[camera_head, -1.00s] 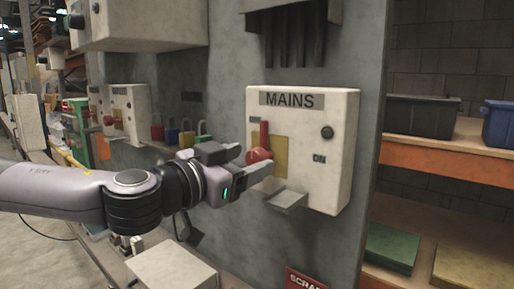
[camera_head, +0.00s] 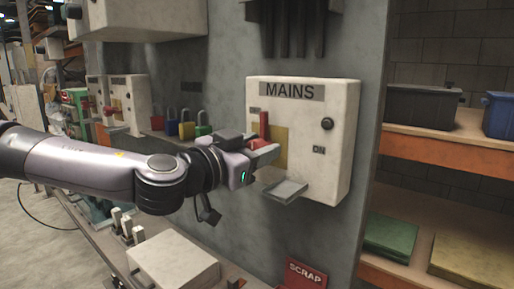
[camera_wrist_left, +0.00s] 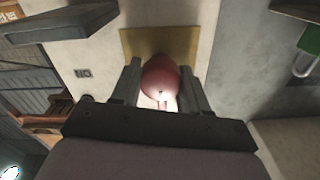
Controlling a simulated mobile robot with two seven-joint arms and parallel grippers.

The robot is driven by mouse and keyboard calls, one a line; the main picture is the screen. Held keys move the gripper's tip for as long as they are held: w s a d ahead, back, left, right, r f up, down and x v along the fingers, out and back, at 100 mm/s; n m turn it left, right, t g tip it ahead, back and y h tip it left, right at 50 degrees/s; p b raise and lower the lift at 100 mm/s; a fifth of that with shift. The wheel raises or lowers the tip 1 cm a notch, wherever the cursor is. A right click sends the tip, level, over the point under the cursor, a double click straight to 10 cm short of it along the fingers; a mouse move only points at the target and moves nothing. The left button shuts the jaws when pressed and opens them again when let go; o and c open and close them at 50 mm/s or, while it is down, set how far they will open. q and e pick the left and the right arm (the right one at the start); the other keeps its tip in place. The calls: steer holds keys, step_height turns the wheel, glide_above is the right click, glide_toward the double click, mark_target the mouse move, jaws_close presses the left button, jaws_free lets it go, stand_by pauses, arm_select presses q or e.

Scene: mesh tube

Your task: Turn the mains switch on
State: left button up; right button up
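The MAINS switch box (camera_head: 335,150) is a pale box on a grey panel. Its red lever (camera_head: 264,122) stands on a yellow plate, above a round red knob that is mostly hidden by my gripper in the head view. An ON label sits at its lower right. My left gripper (camera_head: 262,146) is at the knob. In the left wrist view the knob (camera_wrist_left: 160,77) lies between the two fingers (camera_wrist_left: 160,88), which appear closed against its sides. My right gripper is not in view.
A small grey ledge (camera_head: 284,190) juts out below the lever. A pale block (camera_head: 172,264) stands below my left arm. A SCRAP sign (camera_head: 305,274) is low on the panel. Shelves with bins (camera_head: 425,108) are at right.

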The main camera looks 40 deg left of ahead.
arm_select(q)
steer(key=m+b, duration=0.3)
steer(key=shift+f+m, duration=0.15)
steer(key=shift+m, duration=0.25)
steer(key=m+b, duration=0.2)
steer(key=m, duration=0.2)
steer(key=shift+d+b, duration=0.15)
steer(key=shift+b, duration=0.15)
steer(key=m+b, duration=0.1)
steer(key=m, duration=0.4)
steer(key=shift+b, duration=0.3)
steer(key=m, duration=0.3)
steer(key=shift+b, duration=0.35)
steer(key=shift+f+m, duration=0.1)
steer(key=shift+m, duration=1.2)
steer(key=o, duration=1)
